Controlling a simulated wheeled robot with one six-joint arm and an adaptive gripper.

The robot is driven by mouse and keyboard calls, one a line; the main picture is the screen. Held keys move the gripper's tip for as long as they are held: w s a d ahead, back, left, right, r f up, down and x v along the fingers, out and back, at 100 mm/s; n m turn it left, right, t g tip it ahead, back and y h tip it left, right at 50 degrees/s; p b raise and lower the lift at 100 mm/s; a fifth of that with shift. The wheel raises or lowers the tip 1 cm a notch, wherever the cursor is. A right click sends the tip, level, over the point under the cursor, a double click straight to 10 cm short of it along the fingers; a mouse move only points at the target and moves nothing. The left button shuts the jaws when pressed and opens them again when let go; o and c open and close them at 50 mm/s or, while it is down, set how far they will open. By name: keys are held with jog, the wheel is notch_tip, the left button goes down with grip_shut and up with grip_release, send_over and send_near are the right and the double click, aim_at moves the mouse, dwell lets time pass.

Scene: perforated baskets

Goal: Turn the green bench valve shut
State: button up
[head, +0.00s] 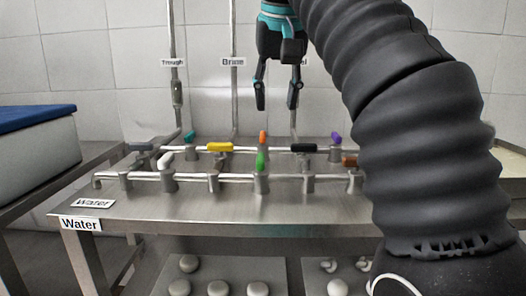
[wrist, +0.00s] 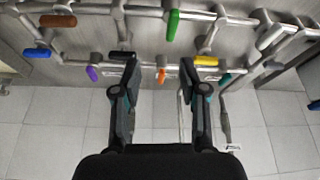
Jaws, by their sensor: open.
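The green valve handle (head: 261,161) sits on the front pipe of the bench, near the middle. In the wrist view the green handle (wrist: 173,25) points across its pipe, above and slightly right of the space between my fingertips. My gripper (head: 277,98) hangs above the back of the bench, fingers down, apart from every handle. In the wrist view my gripper (wrist: 160,65) is open and empty. The orange handle (wrist: 161,76) shows between its fingers, on the back pipe.
Other handles stand close by: yellow (head: 220,147), black (head: 304,148), purple (head: 336,138), teal (head: 189,136) and white (head: 165,159). Upright pipes with labels rise along the tiled wall behind. A blue-topped box (head: 36,118) stands at left.

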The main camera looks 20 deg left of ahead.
aim_at(261, 157)
jog(key=b+x, duration=0.1)
jog(key=x, duration=0.3)
jog(key=a+b+x, duration=0.1)
jog(key=b+x, duration=0.1)
jog(key=x, duration=0.2)
jog(key=a+b+x, duration=0.1)
jog(key=b+x, duration=0.1)
jog(key=x, duration=0.3)
jog(key=shift+s+f, duration=0.1)
jog(key=shift+s, duration=0.15)
